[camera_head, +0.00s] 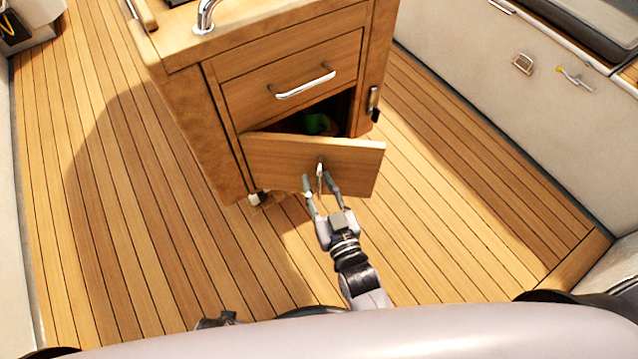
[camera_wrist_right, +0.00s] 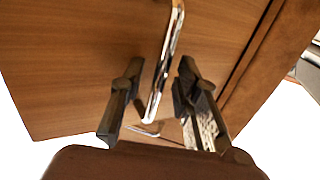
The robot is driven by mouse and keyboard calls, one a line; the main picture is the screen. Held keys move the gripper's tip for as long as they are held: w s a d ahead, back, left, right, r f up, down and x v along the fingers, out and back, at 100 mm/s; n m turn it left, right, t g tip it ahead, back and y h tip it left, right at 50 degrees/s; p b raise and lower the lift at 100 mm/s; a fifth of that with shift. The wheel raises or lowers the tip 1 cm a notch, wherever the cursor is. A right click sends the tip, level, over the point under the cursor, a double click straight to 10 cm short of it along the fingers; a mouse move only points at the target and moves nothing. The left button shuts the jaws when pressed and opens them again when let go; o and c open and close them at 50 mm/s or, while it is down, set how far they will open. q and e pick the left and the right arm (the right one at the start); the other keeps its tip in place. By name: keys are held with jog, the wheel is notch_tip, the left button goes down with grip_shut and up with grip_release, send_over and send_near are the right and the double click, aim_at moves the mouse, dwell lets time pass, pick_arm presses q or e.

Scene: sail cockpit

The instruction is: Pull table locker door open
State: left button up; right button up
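The table locker door (camera_head: 275,155) stands partly open on the lower front of the wooden table cabinet (camera_head: 232,90). A dark gap shows above and behind it. Its metal handle (camera_head: 320,177) is on the door's front. My right gripper (camera_head: 321,184) is at the handle with its fingers spread to either side. In the right wrist view the handle (camera_wrist_right: 165,65) runs between the two open fingers, with gaps showing beside it. The door's wood panel (camera_wrist_right: 70,60) fills much of that view.
A closed drawer with a metal handle (camera_head: 305,84) is above the door. A green thing (camera_head: 316,124) is inside the locker. Slatted wooden floor (camera_head: 130,230) lies open around the cabinet. Pale side walls (camera_head: 480,70) and benches bound the cockpit.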

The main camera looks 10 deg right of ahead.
jog(key=shift+s, duration=0.1)
jog(key=shift+s, duration=0.35)
jog(key=v, duration=1.1)
jog(key=shift+d, duration=0.15)
jog(key=shift+c, duration=0.2)
